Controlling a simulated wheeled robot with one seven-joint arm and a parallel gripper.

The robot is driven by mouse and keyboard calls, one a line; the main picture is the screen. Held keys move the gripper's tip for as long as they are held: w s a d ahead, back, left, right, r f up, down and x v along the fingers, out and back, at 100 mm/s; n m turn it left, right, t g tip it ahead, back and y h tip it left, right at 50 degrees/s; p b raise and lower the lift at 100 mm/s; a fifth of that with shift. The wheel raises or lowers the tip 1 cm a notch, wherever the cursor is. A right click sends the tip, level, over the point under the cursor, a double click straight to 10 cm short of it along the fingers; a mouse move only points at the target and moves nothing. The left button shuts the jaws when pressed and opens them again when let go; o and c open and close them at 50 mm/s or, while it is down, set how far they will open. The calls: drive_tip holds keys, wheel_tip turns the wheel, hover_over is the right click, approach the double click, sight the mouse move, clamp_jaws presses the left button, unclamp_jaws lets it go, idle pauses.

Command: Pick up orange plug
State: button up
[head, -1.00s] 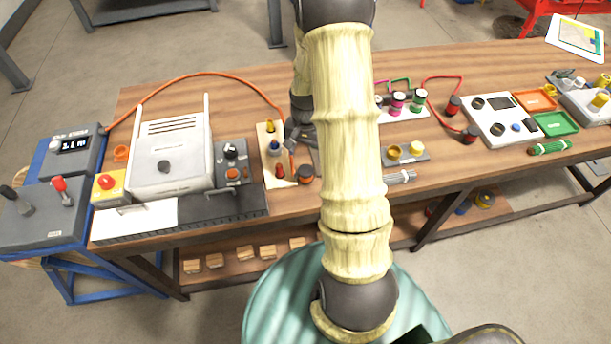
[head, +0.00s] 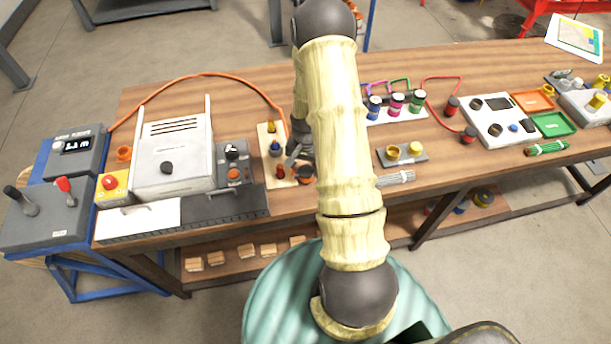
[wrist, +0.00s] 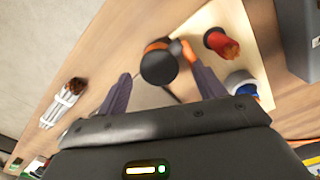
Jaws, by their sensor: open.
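The orange plug (wrist: 158,66) shows in the wrist view as a round black end with an orange band, at the edge of a pale board (wrist: 254,62). In the head view it is a small dark and orange shape (head: 306,175) at the board's right edge, beside my arm. My gripper (wrist: 157,76) is open, with one dark finger on each side of the plug in the wrist view. I cannot tell whether the fingers touch it. In the head view my gripper (head: 297,152) is partly hidden by my arm.
A red plug (wrist: 222,43) and a blue plug (wrist: 243,84) stand on the board close to my right finger. A grey control box (head: 234,164) is left of the board. A bundle of pale rods (wrist: 62,102) lies to the left in the wrist view.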

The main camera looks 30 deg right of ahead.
drive_tip(key=shift+f, duration=1.3)
drive_tip(key=c, duration=1.2)
